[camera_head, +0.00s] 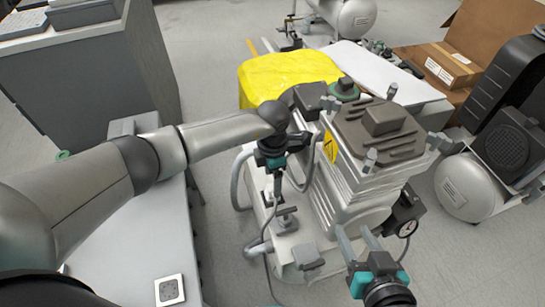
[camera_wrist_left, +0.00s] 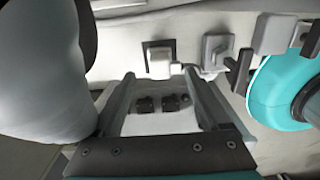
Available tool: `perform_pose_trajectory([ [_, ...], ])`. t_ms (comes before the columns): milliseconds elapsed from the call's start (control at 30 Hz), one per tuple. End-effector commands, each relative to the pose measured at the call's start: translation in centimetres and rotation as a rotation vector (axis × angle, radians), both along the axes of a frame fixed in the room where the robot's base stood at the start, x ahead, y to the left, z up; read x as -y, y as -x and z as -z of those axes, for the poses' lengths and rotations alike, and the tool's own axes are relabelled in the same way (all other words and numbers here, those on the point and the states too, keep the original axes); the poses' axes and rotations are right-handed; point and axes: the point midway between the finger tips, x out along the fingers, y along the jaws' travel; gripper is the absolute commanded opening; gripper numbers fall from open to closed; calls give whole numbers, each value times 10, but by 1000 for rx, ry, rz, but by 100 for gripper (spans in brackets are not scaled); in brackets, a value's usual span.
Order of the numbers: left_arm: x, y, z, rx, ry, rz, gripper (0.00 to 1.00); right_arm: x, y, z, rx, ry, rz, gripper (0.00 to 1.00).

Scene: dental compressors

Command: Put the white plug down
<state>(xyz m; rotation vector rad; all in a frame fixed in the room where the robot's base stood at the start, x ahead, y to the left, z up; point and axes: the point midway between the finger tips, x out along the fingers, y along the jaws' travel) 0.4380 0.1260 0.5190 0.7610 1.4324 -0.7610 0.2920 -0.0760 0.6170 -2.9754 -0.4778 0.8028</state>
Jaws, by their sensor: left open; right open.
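My left gripper (camera_head: 276,186) points down over the light base of the compressor (camera_head: 370,150), left of its ribbed body. In the left wrist view its fingers (camera_wrist_left: 160,76) are apart with nothing held between them. A small white block, which looks like the white plug (camera_wrist_left: 159,66), sits just beyond the fingertips against a dark square plate. I cannot tell whether it touches the plate. A grey switch-like block (camera_wrist_left: 215,52) is to its right. My right gripper (camera_head: 358,238) is open and empty by the compressor's front, near the gauge (camera_head: 407,227).
A white table (camera_head: 130,245) with a small square plate (camera_head: 170,290) is at the left. A yellow cover (camera_head: 285,75) lies behind the compressor. Cardboard boxes (camera_head: 440,65) and another compressor (camera_head: 470,187) stand at the right. Hoses (camera_head: 236,180) run beside the left gripper.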

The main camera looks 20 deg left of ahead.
Motion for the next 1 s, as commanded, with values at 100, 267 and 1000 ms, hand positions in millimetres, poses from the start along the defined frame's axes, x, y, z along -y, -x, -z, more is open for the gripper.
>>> perform_pose_trajectory([
  [100, 0, 0, -10, 1, -1, 0, 79, 7, 2, 0, -60, 34, 6, 50],
  [267, 0, 0, -21, -1, -1, 1, 79, 19, 7, 3, -145, 80, 16, 50],
  [1000, 0, 0, -68, -1, -1, 0, 79, 68, 47, 0, -508, 243, 77, 50],
])
